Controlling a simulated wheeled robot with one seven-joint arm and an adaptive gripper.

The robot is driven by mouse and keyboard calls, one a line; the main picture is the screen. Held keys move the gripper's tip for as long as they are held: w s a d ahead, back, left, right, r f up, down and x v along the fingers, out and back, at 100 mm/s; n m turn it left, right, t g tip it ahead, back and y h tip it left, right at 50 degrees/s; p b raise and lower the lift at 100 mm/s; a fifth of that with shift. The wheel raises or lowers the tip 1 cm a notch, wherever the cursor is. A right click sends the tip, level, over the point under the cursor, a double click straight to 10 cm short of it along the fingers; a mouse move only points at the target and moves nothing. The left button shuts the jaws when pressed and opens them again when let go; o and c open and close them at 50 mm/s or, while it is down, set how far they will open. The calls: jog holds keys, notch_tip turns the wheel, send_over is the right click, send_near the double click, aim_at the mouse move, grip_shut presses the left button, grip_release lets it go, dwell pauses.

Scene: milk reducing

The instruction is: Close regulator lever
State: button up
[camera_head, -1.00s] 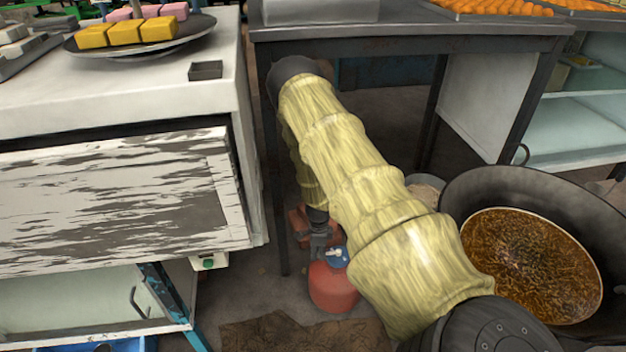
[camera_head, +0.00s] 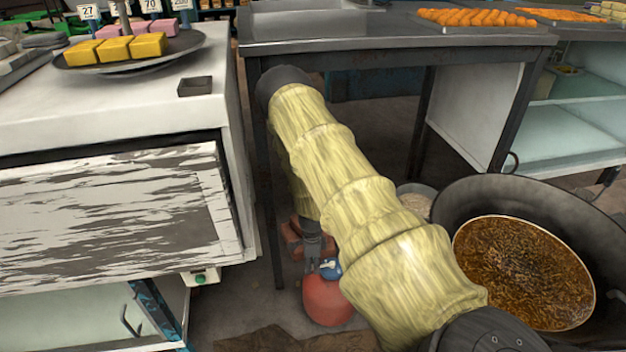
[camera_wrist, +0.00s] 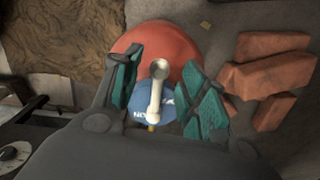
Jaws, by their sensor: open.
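A red gas cylinder (camera_head: 328,300) stands on the floor with a blue regulator (camera_head: 331,269) on top. In the wrist view the regulator (camera_wrist: 168,108) carries a whitish lever (camera_wrist: 157,92) with a round end, and the red cylinder (camera_wrist: 160,45) lies behind it. My gripper (camera_head: 313,262) points down just above the regulator. In the wrist view my gripper (camera_wrist: 160,90) is open, its green-padded fingers on either side of the lever. A gap shows between the lever and each finger. Whether the fingertips touch the regulator, I cannot tell.
Several red bricks (camera_wrist: 270,75) lie beside the cylinder. A large wok (camera_head: 470,200) of brown food stands at right. A metal table (camera_head: 350,30) stands behind my arm, and a white cabinet (camera_head: 100,220) is at left. A brown mat (camera_wrist: 40,40) lies on the floor.

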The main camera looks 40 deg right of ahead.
aim_at(312, 265)
notch_tip(312, 265, up, 11)
dwell(0.5)
jog(key=shift+r, duration=0.1)
dwell(0.4)
